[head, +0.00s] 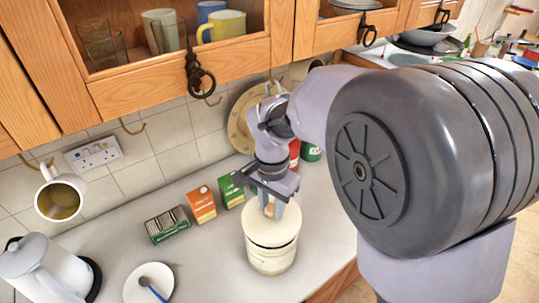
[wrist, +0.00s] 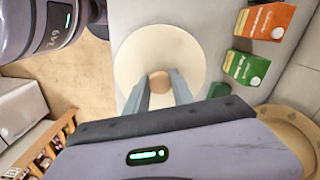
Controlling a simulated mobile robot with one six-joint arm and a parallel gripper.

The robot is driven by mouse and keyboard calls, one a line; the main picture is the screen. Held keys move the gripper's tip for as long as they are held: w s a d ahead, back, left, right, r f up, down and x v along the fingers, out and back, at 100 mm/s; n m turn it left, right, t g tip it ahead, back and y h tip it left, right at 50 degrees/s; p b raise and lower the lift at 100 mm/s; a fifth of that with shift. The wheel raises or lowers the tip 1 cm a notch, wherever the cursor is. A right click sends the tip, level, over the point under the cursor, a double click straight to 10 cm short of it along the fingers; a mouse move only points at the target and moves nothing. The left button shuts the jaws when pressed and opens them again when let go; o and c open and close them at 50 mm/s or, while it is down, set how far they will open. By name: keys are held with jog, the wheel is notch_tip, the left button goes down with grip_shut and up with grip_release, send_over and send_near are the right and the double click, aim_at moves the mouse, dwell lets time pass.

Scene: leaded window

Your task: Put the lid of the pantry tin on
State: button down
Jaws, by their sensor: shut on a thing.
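The pantry tin (head: 270,261) is a cream round tin standing on the worktop near its front edge. Its cream lid (head: 287,231) is at the tin's top, roughly level and over the mouth. I cannot tell whether it is fully seated or slightly above the rim. My gripper (head: 271,210) points down at the lid's middle. In the wrist view, my gripper (wrist: 160,86) is shut on the lid's round wooden knob (wrist: 160,76), one finger on each side. The lid (wrist: 150,45) hides the tin below it in that view.
Orange (head: 201,206) and green (head: 230,191) cartons and a dark green box (head: 168,225) stand behind the tin. A saucer with a spoon (head: 149,285) and a white kettle (head: 40,266) are at left. A mug (head: 61,194) hangs there. Wooden cupboards (head: 140,88) overhang the worktop.

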aim_at(272, 215)
notch_tip(272, 215, down, 4)
jog(key=shift+w+r+b, duration=0.1)
jog(key=shift+r+b, duration=0.05)
jog(key=shift+b, duration=0.5)
jog(key=shift+r, duration=0.1)
jog(key=c, duration=1.1)
grip_release()
